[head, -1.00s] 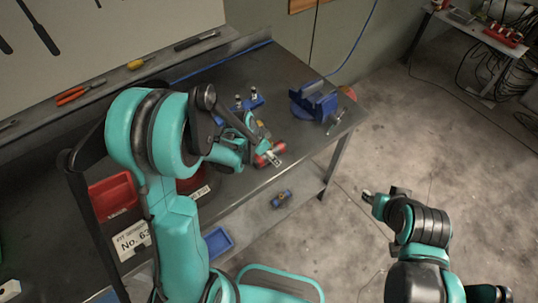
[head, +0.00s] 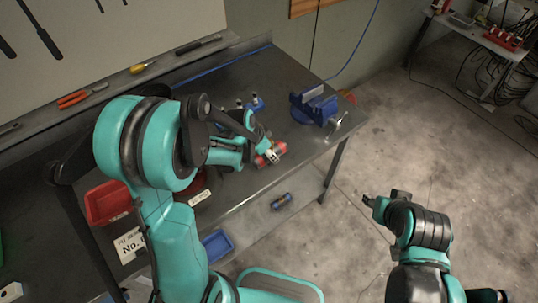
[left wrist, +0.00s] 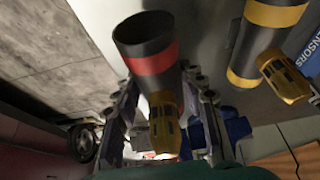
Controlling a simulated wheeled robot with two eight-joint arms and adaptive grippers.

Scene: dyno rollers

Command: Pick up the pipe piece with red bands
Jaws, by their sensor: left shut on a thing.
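The pipe piece with red bands (head: 272,154) is near the front edge of the workbench in the head view. In the left wrist view the pipe piece (left wrist: 152,58) is a dark, hollow tube with a red band, its open end towards the camera. Whether the tube touches the bench is unclear. My right gripper (head: 370,200) is off to the right over the floor, away from the bench; its fingers are too small to read.
A blue vise (head: 313,107) stands at the bench's right end. A dark pipe with yellow bands (left wrist: 262,42) lies beside the held piece in the wrist view. A red bin (head: 107,205) is at left, and a blue bin (head: 217,243) sits lower.

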